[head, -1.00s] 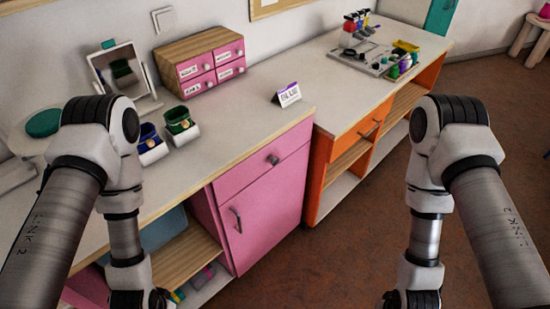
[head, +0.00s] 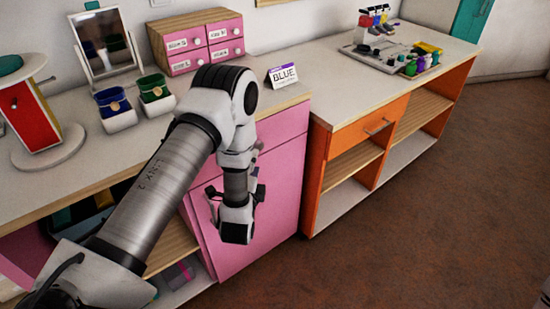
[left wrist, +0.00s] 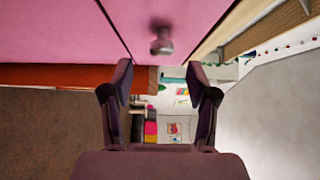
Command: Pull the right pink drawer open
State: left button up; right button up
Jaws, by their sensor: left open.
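The right pink drawer (head: 285,127) is the top front of the pink cabinet, under the countertop, and looks shut. In the left wrist view its pink front (left wrist: 185,15) carries a round grey knob (left wrist: 161,42). My left gripper (left wrist: 160,78) is open and empty, with the knob just beyond its fingertips and roughly between them, apart from both. In the head view my left arm hides the knob and part of the drawer front, and the fingers are hard to make out. My right gripper is not in view.
Below the drawer is a pink door (head: 275,195) with a handle. An orange cabinet (head: 318,165) adjoins; open floor lies right.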

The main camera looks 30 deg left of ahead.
aim_at(259, 147)
pick_arm(q)
jog(key=x, duration=0.7)
jog(key=shift+w+r+p, duration=0.1)
jog(key=shift+w+p, duration=0.2)
grip_shut()
